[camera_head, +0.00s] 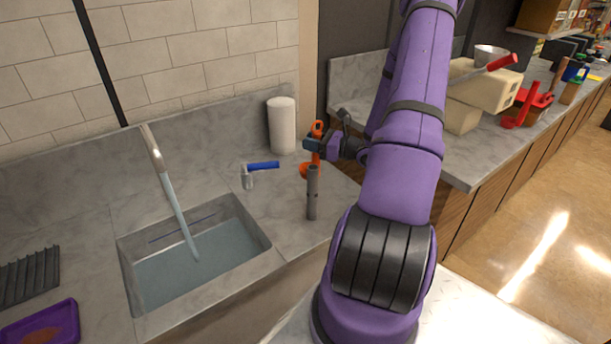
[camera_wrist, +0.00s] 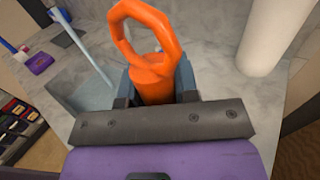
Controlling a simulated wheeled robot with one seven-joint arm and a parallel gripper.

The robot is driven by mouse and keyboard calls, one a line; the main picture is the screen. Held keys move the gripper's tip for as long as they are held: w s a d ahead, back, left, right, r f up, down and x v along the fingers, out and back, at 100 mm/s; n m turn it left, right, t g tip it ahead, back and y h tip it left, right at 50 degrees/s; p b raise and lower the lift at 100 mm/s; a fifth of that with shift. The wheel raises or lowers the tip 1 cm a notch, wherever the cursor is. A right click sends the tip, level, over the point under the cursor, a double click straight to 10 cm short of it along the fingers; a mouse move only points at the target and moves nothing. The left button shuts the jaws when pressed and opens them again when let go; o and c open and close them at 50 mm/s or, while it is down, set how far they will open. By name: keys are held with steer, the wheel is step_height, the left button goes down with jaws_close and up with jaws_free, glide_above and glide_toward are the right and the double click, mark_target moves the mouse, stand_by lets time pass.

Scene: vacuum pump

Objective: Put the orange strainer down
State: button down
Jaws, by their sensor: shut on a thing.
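The orange strainer (camera_wrist: 150,68) is between the jaws of my gripper (camera_wrist: 158,90) in the wrist view, with its ring-shaped end pointing away from the wrist. In the head view the orange strainer (camera_head: 316,130) stands upright at my gripper (camera_head: 310,147), at the back right of the sink counter. An orange round part shows below the jaws, close to the counter top. I cannot tell whether it touches the counter. My gripper is shut on the strainer.
A white paper roll (camera_head: 282,126) stands just left of the strainer. A grey cylinder (camera_head: 312,192) stands in front, and a blue-handled tool (camera_head: 262,166) lies to the left. The sink (camera_head: 262,228) has water running. Bare counter (camera_head: 280,210) lies right of the sink.

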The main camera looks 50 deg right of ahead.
steer(key=shift+f, duration=3.95)
steer(key=c, duration=0.9)
jaws_free()
steer(key=shift+o, duration=0.2)
steer(key=v, duration=1.2)
